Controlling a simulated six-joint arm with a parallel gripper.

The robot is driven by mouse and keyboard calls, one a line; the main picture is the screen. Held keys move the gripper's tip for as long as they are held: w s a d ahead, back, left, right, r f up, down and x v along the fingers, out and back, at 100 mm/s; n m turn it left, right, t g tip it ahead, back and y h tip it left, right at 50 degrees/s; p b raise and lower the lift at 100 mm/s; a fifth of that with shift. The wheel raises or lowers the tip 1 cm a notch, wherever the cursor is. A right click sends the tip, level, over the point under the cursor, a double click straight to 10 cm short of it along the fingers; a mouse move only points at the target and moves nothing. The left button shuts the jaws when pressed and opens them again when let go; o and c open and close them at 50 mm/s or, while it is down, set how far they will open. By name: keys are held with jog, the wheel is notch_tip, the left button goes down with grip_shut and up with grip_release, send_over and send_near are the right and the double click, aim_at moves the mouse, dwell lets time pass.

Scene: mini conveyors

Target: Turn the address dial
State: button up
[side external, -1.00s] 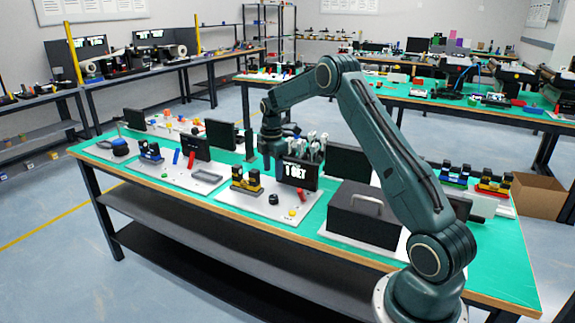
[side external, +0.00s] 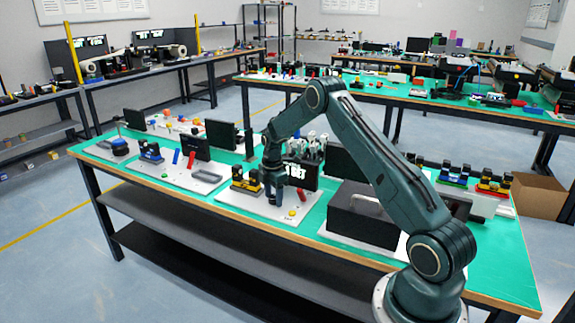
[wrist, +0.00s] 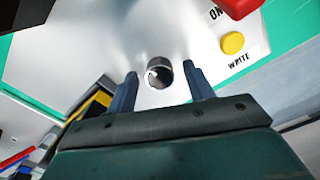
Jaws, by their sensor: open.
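The address dial (wrist: 158,74) is a small dark round knob on a white panel (wrist: 65,45). In the wrist view it sits between the two fingertips of my gripper (wrist: 161,76). The fingers are open, one on each side of the dial, with a gap showing on both sides. In the side view my gripper (side external: 274,197) points down, low over the white panel (side external: 258,208), and hides most of the dial. I cannot tell how far the fingertips are above the panel.
A yellow button (wrist: 232,43) marked WRITE and a red part (wrist: 240,7) are on the same panel. A yellow and black block (side external: 246,180) stands left of my gripper. A dark display (side external: 300,174) stands behind right. A black case (side external: 362,213) is farther right.

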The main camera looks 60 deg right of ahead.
jog(key=shift+c, duration=0.4)
jog(key=c, duration=0.9)
